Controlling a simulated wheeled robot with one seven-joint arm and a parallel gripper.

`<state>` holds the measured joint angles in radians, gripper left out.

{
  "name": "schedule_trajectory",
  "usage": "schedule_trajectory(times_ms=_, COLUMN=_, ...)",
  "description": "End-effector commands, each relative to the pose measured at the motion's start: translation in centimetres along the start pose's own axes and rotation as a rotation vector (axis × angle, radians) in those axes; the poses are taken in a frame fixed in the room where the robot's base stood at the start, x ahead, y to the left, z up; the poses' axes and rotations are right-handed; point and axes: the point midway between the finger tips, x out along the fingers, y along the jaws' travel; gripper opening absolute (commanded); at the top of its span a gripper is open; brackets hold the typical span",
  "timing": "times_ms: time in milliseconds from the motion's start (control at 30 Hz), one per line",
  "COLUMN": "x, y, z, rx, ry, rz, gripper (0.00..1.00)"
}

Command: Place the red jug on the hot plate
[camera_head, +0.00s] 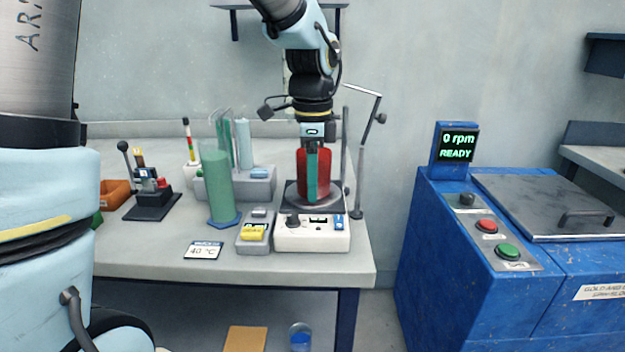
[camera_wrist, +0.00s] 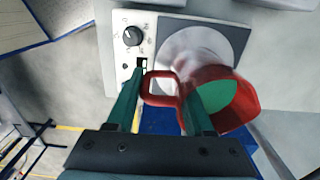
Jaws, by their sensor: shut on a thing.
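The red jug (camera_head: 314,165) is upright at the hot plate (camera_head: 283,237), within the outline of its round top in the head view. It holds green liquid in the wrist view, where its red wall (camera_wrist: 243,103) and handle (camera_wrist: 159,75) show. My gripper (camera_head: 312,190) is shut on the jug at its handle side, with one finger on each side of the handle in the wrist view (camera_wrist: 163,85). The hot plate (camera_wrist: 125,20) has a white body, a black knob and a dark square top. I cannot tell whether the jug's base touches it.
Left of the hot plate stand a grey device with a yellow label (camera_head: 254,232) and a tall green cylinder (camera_head: 217,180). A metal stand rod (camera_head: 359,180) rises close on the right. A "40 °C" card (camera_head: 203,250) lies in front. A blue machine (camera_head: 440,230) stands across a gap.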

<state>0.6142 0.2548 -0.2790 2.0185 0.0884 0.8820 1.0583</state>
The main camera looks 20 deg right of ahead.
Motion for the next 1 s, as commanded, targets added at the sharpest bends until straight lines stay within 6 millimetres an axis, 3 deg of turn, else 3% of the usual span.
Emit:
schedule_trajectory(times_ms=133, x=0.2, y=0.0, z=0.0, rx=0.000, ry=0.000, rz=-0.001, gripper=0.00)
schedule_trajectory(times_ms=167, x=0.2, y=0.0, z=0.0, rx=0.000, ry=0.000, rz=0.000, gripper=0.56)
schedule_trajectory(times_ms=400, x=0.1, y=0.0, z=0.0, rx=0.000, ry=0.000, rz=0.000, gripper=0.82)
schedule_trajectory(times_ms=767, x=-0.6, y=-0.1, z=0.0, rx=0.000, ry=0.000, rz=-0.002, gripper=0.82)
schedule_trajectory(times_ms=1000, x=-4.9, y=-0.1, z=0.0, rx=0.000, ry=0.002, rz=-0.006, gripper=0.82)
